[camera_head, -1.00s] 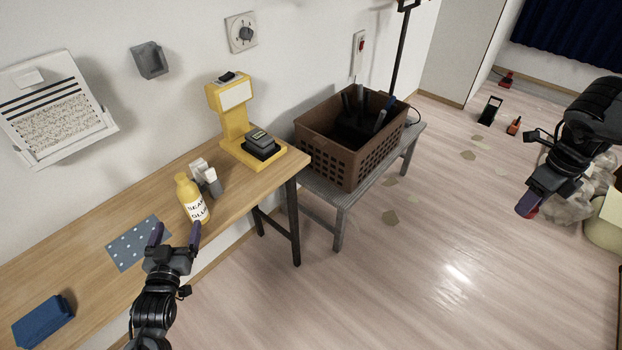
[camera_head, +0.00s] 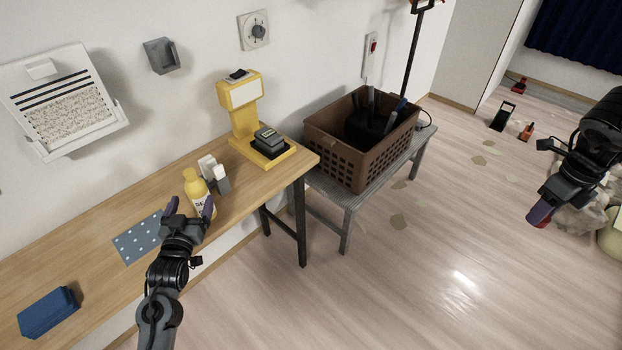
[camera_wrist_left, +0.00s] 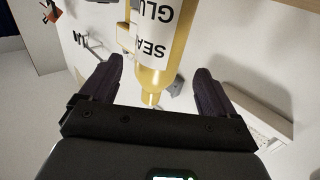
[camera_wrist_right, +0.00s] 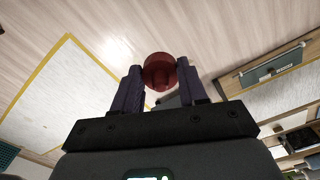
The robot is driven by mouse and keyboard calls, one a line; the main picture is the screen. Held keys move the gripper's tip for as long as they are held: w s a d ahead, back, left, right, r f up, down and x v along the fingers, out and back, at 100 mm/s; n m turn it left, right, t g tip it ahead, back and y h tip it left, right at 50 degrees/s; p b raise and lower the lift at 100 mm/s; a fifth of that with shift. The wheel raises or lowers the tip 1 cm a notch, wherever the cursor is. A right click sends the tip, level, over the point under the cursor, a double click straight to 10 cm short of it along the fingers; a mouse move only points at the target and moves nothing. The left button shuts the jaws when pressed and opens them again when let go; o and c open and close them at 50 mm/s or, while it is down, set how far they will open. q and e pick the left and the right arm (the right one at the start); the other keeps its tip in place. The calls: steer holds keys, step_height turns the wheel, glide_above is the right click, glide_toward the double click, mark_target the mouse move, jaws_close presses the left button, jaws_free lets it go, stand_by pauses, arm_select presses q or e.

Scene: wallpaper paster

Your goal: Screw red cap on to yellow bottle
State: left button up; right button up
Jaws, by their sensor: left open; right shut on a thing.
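The yellow bottle (camera_head: 197,193) stands upright on the wooden table, with its label partly hidden by my left gripper. My left gripper (camera_head: 189,206) is open just in front of the bottle. In the left wrist view the bottle (camera_wrist_left: 165,62) shows between the two open fingers (camera_wrist_left: 157,85), with no finger seen touching it. My right gripper (camera_head: 540,215) is far off to the right, above the floor. In the right wrist view it (camera_wrist_right: 160,88) is shut on the round red cap (camera_wrist_right: 160,70), which sits at the fingertips.
A small white and grey item (camera_head: 214,174) stands right beside the bottle. A dotted blue-grey sheet (camera_head: 137,238) and a blue block (camera_head: 48,312) lie on the table (camera_head: 100,262). A yellow stand (camera_head: 247,125) is at its far end. A brown basket (camera_head: 345,150) sits on a grey bench.

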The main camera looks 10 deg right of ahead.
mark_target(194, 198)
arm_select(q)
steer(key=shift+w, duration=0.15)
steer(key=shift+w, duration=0.35)
arm_select(e)
steer(key=shift+f, duration=0.2)
arm_select(q)
steer(key=shift+w+d+b, duration=0.2)
steer(key=shift+w+b, duration=0.15)
steer(key=shift+w, duration=0.7)
steer(key=shift+w+d+b, duration=0.2)
steer(key=shift+w+b, duration=0.15)
steer(key=shift+w, duration=0.7)
arm_select(e)
steer(key=shift+f, duration=0.45)
arm_select(q)
steer(key=c, duration=1.3)
steer(key=shift+r, duration=0.2)
